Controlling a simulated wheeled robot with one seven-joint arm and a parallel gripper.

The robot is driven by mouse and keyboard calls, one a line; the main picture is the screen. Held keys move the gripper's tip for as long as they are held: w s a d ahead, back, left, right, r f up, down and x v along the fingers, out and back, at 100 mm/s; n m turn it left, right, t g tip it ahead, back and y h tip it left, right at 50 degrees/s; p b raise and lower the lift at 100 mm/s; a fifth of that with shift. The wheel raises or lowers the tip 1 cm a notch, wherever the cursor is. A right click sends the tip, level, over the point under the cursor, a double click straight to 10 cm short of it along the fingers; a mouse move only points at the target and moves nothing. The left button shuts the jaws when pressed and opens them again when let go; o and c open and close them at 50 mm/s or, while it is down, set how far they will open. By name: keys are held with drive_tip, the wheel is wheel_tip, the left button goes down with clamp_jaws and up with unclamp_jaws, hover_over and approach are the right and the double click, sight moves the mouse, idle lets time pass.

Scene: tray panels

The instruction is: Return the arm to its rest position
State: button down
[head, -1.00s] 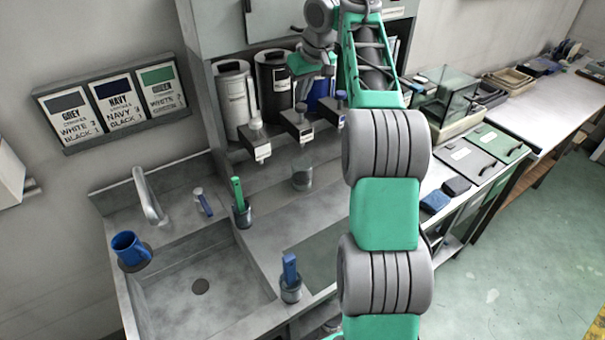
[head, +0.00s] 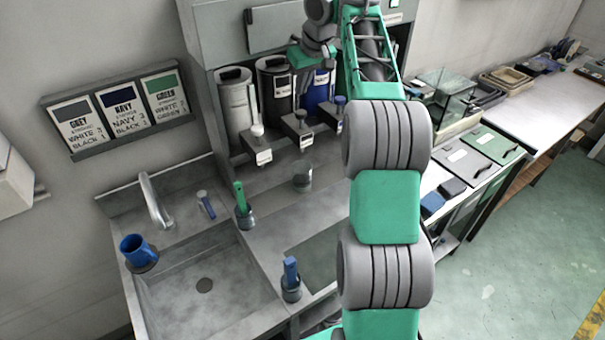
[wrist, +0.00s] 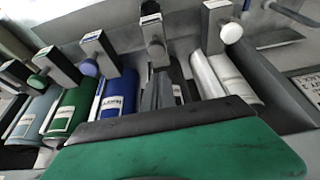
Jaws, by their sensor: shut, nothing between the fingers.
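My arm rises through the middle of the head view, with green links and grey ribbed joints. At its far end my gripper (head: 298,88) hangs in front of the canisters, small and partly hard to make out against them. In the wrist view my gripper's dark fingers (wrist: 160,92) are together, with nothing held, in front of the black canister. The green wrist housing fills the bottom of that view.
A white canister (head: 236,105), a black canister (head: 274,85) and a blue canister (head: 320,90) stand in the rack behind my gripper; a green canister (wrist: 72,108) shows in the wrist view. Below are a sink (head: 205,310), a blue mug (head: 136,249) and brush cups.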

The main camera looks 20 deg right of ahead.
drive_tip(key=shift+r+p, duration=0.6)
drive_tip(key=shift+r, duration=0.3)
drive_tip(key=s+a+f+m+b, duration=0.1)
drive_tip(key=s+a+f+b, duration=0.15)
drive_tip(key=s+a, duration=1.15)
drive_tip(key=s+f+b, duration=0.1)
drive_tip(key=s+f, duration=0.5)
drive_tip(key=s, duration=0.3)
drive_tip(key=s+f+m, duration=0.1)
drive_tip(key=s+f, duration=0.5)
drive_tip(key=s, duration=0.3)
drive_tip(key=shift+s+f+h+b, duration=0.2)
drive_tip(key=shift+f+h+b, duration=0.05)
drive_tip(key=shift+h+b, duration=0.15)
drive_tip(key=shift+d, duration=0.1)
